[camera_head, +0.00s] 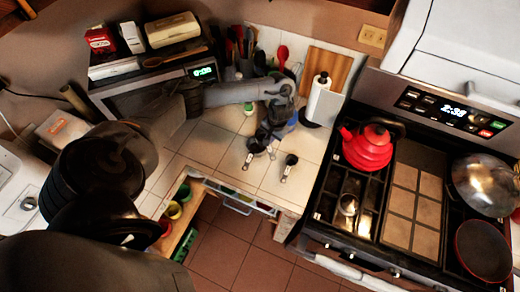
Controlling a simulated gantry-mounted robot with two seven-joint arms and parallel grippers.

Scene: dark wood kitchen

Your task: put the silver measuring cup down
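My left gripper (264,138) points down over the tiled counter between the oven and the stove. Directly below its fingertips is a small measuring cup (247,164) with a dark-looking bowl and a short silver handle. I cannot tell whether the fingers touch or hold it, or whether it rests on the counter. A second, similar measuring cup (288,166) is on the tiles just to the right, apart from the gripper. The finger gap is too small and dark to read. My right gripper is not in view.
A red kettle (368,148) stands on the stove (330,210) to the right. A paper towel roll (318,97) and utensils (243,50) stand at the back. An open drawer (181,232) juts out below the counter (210,146). Bare tiles lie left of the cups.

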